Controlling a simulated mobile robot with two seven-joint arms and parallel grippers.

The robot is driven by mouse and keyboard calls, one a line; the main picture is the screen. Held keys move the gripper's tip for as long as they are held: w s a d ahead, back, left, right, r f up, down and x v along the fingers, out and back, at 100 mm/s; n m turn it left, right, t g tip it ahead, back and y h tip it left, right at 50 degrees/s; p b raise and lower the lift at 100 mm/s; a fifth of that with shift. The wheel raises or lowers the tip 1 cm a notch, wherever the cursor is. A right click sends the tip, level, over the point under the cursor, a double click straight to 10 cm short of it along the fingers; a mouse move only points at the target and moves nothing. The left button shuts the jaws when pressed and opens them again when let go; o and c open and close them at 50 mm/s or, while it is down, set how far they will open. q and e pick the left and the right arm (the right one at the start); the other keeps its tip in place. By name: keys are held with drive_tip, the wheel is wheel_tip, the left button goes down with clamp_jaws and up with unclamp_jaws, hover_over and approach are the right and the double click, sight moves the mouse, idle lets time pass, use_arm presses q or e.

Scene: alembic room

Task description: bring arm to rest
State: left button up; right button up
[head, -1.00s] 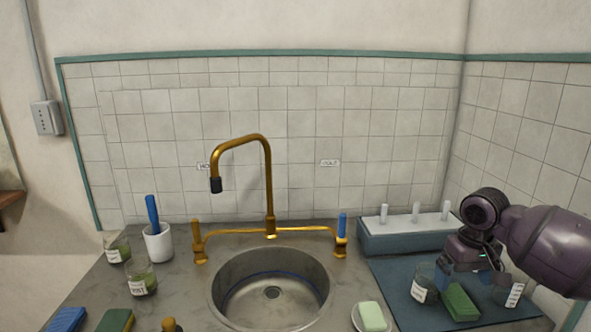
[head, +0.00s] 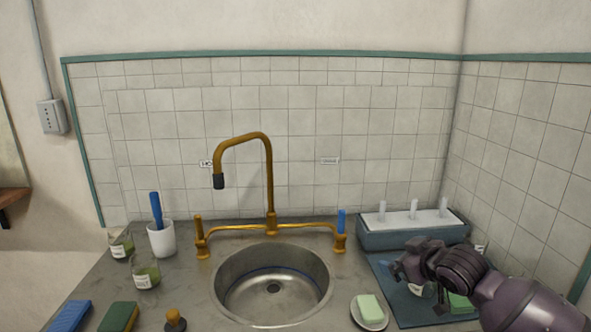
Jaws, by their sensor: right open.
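My right arm comes in from the lower right of the head view. Its gripper (head: 396,272) is over the left part of the blue-grey mat (head: 405,314), and I see nothing held in it. The arm and gripper partly cover a labelled glass beaker (head: 416,290) and a green block (head: 460,303) on the mat. My left arm and gripper are not in the picture.
The round steel sink (head: 273,287) with a brass faucet (head: 268,180) is in the middle. A soap dish (head: 370,313) stands left of the mat. A pegged rack (head: 385,238) stands behind it. Beakers (head: 146,275), a white cup (head: 161,239) and sponges (head: 120,317) are at left.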

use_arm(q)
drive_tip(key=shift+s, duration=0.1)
use_arm(e)
drive_tip(key=s+d+f+m+h, duration=0.1)
drive_tip(key=s+f+m+h, duration=0.1)
drive_tip(key=s+f, duration=1.1)
drive_tip(key=s+d+f+m+h, duration=0.2)
drive_tip(key=s+f+m, duration=0.2)
drive_tip(key=s+f, duration=1)
drive_tip(key=s, duration=0.8)
drive_tip(key=shift+s+f+g, duration=0.15)
drive_tip(key=shift+s+g, duration=0.1)
drive_tip(key=shift+g, duration=0.05)
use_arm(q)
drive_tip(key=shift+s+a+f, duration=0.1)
